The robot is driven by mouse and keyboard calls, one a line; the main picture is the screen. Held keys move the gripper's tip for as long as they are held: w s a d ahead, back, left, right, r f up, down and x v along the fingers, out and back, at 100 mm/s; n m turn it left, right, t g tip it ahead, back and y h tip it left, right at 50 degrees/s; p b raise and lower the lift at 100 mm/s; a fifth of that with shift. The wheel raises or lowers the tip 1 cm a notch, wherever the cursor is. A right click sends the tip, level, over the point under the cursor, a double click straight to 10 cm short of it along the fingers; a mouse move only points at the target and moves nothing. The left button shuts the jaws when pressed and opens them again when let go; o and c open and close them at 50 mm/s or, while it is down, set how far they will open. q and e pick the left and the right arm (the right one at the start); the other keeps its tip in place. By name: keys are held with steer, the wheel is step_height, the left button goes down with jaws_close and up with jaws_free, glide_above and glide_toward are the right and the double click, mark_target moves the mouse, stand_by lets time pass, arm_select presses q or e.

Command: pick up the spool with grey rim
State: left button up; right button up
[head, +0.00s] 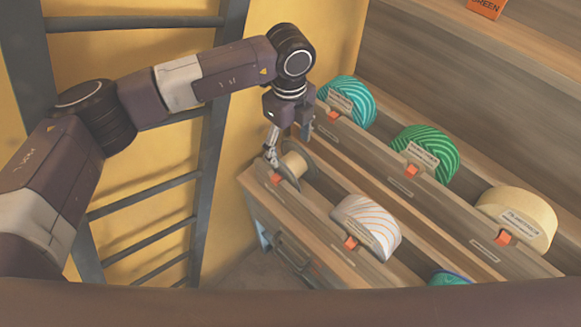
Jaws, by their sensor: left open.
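The spool with grey rim (290,170) stands at the far left end of the front row of the wooden rack. It shows a tan core and a thin grey flange. My left gripper (273,154) is at the spool's left side, pointing down, with its jaws open. One finger shows close beside the core. The other finger is hard to make out, and I cannot tell whether the gripper touches the spool. My right gripper is not in view.
A white and orange striped spool (366,224) is farther right in the same row. Teal (350,98), green (426,150) and cream (520,212) spools stand in the row behind. Orange clips line the wooden rails. A dark ladder frame (205,150) stands left.

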mark_target(291, 160)
arm_select(q)
step_height(291, 160, down, 3)
steer(key=shift+s+d+f+b, duration=0.1)
steer(key=shift+f+b, duration=0.1)
steer(key=shift+b, duration=0.4)
steer(key=shift+f, duration=0.45)
steer(key=shift+r, duration=0.1)
steer(key=c, duration=1.8)
jaws_close()
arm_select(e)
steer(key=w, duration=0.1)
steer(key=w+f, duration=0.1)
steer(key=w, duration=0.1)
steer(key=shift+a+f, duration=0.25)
